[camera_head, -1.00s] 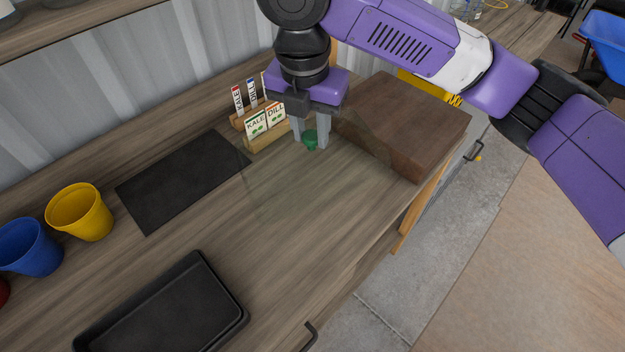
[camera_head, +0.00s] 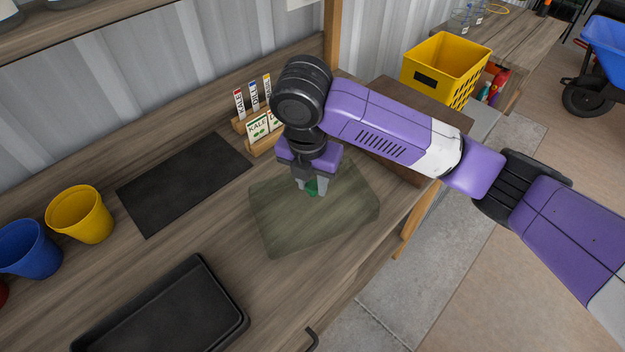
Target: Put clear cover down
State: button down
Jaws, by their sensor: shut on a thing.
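The clear cover (camera_head: 290,228) is a see-through, greenish-grey box shape with a green knob (camera_head: 312,188) on top. It is over the wooden bench top, right of the dark mat. My gripper (camera_head: 312,187) points down and is shut on the green knob, one finger on each side. The cover looks roughly level. I cannot tell whether its lower edge touches the bench.
A dark mat (camera_head: 185,183) lies left of the cover, and a black tray (camera_head: 165,312) is at the front. Yellow (camera_head: 80,214) and blue (camera_head: 30,248) pots stand at left. Seed packets (camera_head: 262,128) stand behind; a brown wooden block (camera_head: 425,115) is behind my arm.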

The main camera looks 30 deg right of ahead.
aim_at(309, 201)
jog(key=shift+f, duration=0.1)
jog(key=c, duration=1.1)
grip_release()
jog(key=r, duration=0.4)
jog(key=a+r, duration=0.1)
jog(key=r, duration=0.3)
jog(key=s+r, duration=0.1)
jog(key=r, duration=0.3)
jog(key=shift+a+r+p, duration=0.1)
jog(key=shift+a+p, duration=0.1)
jog(key=shift+p, duration=0.2)
